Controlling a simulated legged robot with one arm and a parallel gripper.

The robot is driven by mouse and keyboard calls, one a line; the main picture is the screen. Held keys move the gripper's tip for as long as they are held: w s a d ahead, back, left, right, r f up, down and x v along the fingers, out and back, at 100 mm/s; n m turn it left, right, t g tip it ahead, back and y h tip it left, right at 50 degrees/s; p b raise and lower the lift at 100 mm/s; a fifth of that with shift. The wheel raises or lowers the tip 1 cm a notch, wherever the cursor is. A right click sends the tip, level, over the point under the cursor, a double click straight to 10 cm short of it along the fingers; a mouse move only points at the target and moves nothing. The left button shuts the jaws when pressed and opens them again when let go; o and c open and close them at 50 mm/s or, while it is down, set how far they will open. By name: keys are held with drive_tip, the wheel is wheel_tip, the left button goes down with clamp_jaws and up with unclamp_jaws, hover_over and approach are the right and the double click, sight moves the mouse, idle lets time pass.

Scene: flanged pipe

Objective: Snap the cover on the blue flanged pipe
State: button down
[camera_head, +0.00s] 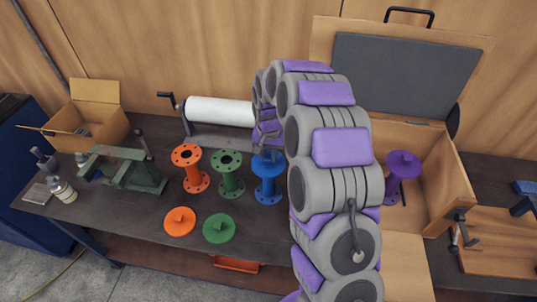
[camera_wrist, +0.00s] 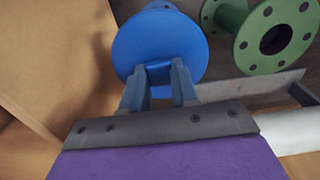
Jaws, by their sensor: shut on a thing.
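My gripper (camera_wrist: 158,78) is shut on the blue cover (camera_wrist: 140,45), holding it by its raised grip in the wrist view. The cover is a plain blue disc. The blue flanged pipe (camera_head: 268,185) stands upright on the table in the head view, right of the green pipe. My gripper (camera_head: 268,146) is directly above it, and the cover is over its top flange. In the wrist view the disc hides most of the pipe. I cannot tell whether the cover touches or is seated on the flange.
The green pipe (camera_head: 229,178) and orange pipe (camera_head: 190,172) stand uncovered to the left. An orange cover (camera_head: 180,221) and a green cover (camera_head: 219,229) lie in front. A white roll (camera_head: 220,110) is behind. An open wooden case (camera_head: 453,185) and a purple flanged pipe (camera_head: 403,172) are at right.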

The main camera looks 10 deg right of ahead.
sight(269, 157)
drive_tip(key=shift+f, duration=0.35)
idle(1.1)
drive_tip(key=shift+c, duration=1.5)
unclamp_jaws()
drive_tip(key=shift+r, duration=0.1)
drive_tip(key=shift+r+p, duration=0.75)
drive_tip(key=shift+r, duration=1.9)
clamp_jaws()
